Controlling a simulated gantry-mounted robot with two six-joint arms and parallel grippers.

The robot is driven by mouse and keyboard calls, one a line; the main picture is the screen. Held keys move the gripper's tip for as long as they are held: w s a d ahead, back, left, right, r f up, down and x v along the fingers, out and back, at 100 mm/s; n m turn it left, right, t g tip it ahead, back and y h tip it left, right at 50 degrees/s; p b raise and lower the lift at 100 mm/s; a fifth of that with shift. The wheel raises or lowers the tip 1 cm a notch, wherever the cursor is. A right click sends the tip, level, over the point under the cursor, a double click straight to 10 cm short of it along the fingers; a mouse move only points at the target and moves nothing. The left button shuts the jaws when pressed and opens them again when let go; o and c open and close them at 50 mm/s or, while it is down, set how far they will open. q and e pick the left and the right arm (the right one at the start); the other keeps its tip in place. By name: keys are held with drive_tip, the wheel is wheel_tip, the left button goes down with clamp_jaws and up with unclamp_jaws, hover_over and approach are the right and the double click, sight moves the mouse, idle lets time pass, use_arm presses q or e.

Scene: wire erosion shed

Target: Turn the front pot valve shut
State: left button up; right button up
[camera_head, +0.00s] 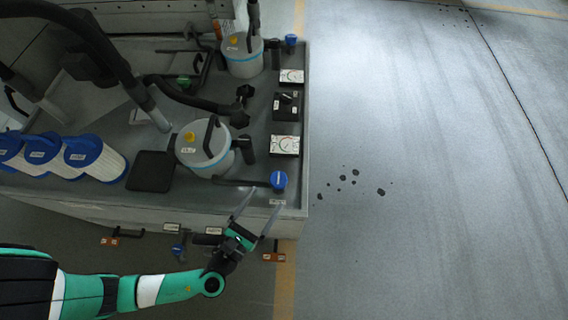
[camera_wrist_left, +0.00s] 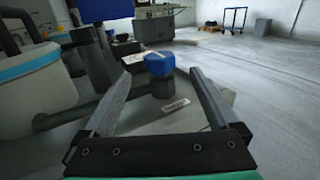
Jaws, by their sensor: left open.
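The front pot valve has a blue knob (camera_head: 278,181) at the front right corner of the grey tray bench, at the end of a dark pipe from the front pot (camera_head: 192,158). In the left wrist view the blue knob (camera_wrist_left: 159,64) sits upright on a dark stem, beyond and between the finger lines. A small label plate (camera_wrist_left: 175,106) lies in front of it. My left gripper (camera_head: 264,201) is open and empty, its two fingers pointing at the knob from the front edge. I cannot tell whether the fingertips reach beside it. My right gripper is not in view.
A rear pot (camera_head: 240,66) with its own blue valve (camera_head: 291,40) stands farther back. Gauges (camera_head: 285,145) line the bench's right side. Blue-capped filter cartridges (camera_head: 98,155) lie at left. Brown tags (camera_head: 274,257) hang at the front edge. The floor (camera_head: 430,200) at right is open, with dark spots.

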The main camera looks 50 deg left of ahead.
sight(283, 173)
use_arm(q)
drive_tip(key=shift+w+a, duration=0.1)
drive_tip(key=shift+w, duration=0.3)
drive_tip(key=b+x, duration=0.2)
drive_tip(key=x, duration=0.8)
drive_tip(key=shift+w+a, duration=0.15)
drive_tip(key=shift+w, duration=0.1)
drive_tip(key=shift+c, duration=0.2)
drive_tip(key=c, duration=1.3)
